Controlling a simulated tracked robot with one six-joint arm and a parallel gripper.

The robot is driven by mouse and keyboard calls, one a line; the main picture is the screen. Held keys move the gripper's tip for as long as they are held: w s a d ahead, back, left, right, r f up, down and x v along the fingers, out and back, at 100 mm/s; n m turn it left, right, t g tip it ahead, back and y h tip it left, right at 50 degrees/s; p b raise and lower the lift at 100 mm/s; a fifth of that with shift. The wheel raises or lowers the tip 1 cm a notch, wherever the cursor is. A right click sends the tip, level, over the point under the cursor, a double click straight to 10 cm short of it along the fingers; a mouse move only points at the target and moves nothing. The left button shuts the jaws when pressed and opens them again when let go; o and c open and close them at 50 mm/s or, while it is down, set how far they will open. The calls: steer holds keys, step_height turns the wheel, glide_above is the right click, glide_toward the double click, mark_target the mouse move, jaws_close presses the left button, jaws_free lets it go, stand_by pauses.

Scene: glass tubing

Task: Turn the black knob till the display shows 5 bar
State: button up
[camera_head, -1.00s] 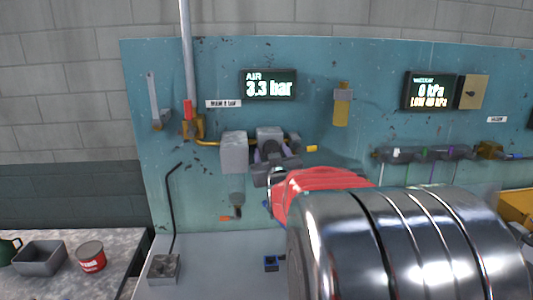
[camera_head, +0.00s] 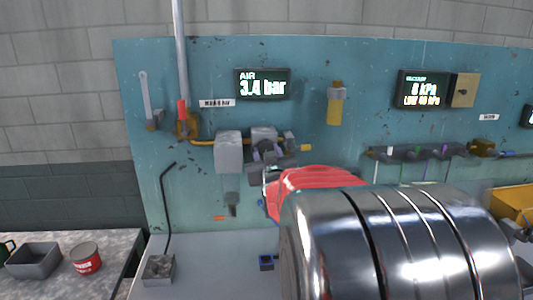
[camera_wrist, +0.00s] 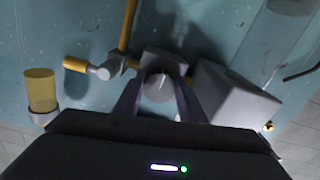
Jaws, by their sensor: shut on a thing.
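The air display (camera_head: 263,85) on the teal panel reads 3.4 bar. Below it is the regulator, a grey block with brass pipe. In the wrist view the knob (camera_wrist: 159,88) is a round, greyish-looking face with a pale mark, between the two fingers of my gripper (camera_wrist: 157,91). My gripper is shut on it. In the head view my gripper (camera_head: 268,152) is at the regulator, and the knob is mostly hidden by the fingers. My red and chrome arm covers the lower right.
A grey box (camera_head: 228,152) sits just left of the regulator. A brass shut-off with a red handle (camera_head: 183,110) is farther left. The vacuum display (camera_head: 423,89) and a valve manifold (camera_head: 415,153) are farther right.

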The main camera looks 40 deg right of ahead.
steer(key=shift+a+m, duration=0.1)
steer(key=shift+m, duration=0.2)
steer(key=m, duration=0.9)
steer(key=shift+w+a, duration=0.1)
steer(key=shift+a, duration=0.05)
steer(key=shift+f, duration=0.1)
steer(key=o, duration=1)
steer(key=shift+o, duration=0.2)
steer(key=v, duration=1.3)
steer(key=shift+s+a, duration=0.25)
steer(key=shift+s, duration=0.05)
